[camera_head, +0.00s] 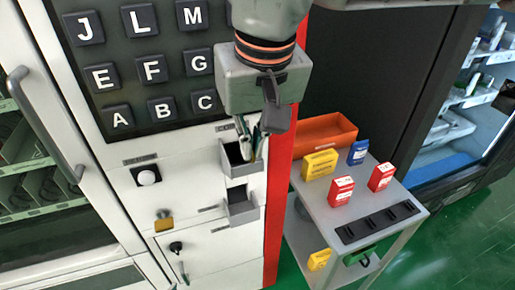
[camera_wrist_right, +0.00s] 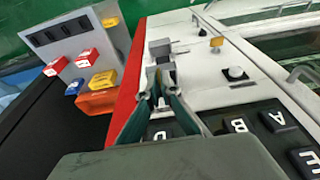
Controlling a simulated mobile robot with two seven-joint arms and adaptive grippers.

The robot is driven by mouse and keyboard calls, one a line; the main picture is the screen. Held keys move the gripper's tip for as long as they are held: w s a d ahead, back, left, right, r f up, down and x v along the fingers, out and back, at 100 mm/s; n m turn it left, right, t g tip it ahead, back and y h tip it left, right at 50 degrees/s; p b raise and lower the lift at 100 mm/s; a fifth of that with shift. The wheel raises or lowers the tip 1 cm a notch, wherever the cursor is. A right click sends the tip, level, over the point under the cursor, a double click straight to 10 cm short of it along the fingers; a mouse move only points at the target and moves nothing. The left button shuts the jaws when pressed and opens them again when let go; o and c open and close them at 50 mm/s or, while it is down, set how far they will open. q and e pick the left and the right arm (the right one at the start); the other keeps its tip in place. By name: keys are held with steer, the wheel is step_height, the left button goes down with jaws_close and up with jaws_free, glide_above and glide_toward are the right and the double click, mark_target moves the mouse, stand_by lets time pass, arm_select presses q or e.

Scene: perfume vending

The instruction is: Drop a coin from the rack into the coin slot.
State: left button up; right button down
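My right gripper (camera_head: 252,143) points down at the upper grey open-topped box (camera_head: 238,167) on the white machine front. In the right wrist view its fingertips (camera_wrist_right: 162,86) are close together in front of the grey boxes (camera_wrist_right: 160,48). I cannot tell whether a coin is between them. The coin slot itself cannot be made out; the fingers cover part of that area. A black rack (camera_head: 378,221) with several square recesses lies at the front of the grey cart, and it also shows in the right wrist view (camera_wrist_right: 62,29). No coin is discernible. My left gripper is not in view.
A lower grey box (camera_head: 242,208), a white round button (camera_head: 147,177) and a black letter keypad (camera_head: 150,65) are on the machine. The cart (camera_head: 322,212) right of the red panel (camera_head: 283,160) carries red, yellow and blue boxes and an orange bin (camera_head: 323,131).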

steer(key=shift+w+a+f, duration=0.25)
steer(key=shift+w, duration=0.5)
steer(key=shift+w+a+f, duration=0.2)
steer(key=shift+w+f, duration=0.05)
steer(key=shift+w, duration=0.45)
steer(key=shift+w+a+f, duration=0.2)
steer(key=shift+w+f, duration=0.4)
steer(key=shift+f, duration=0.05)
steer(key=shift+w+a+f, duration=0.2)
steer(key=shift+w+f, duration=0.4)
steer(key=shift+f, duration=0.05)
steer(key=c, duration=2.2)
jaws_free()
steer(key=shift+r, duration=0.1)
steer(key=v, duration=1.2)
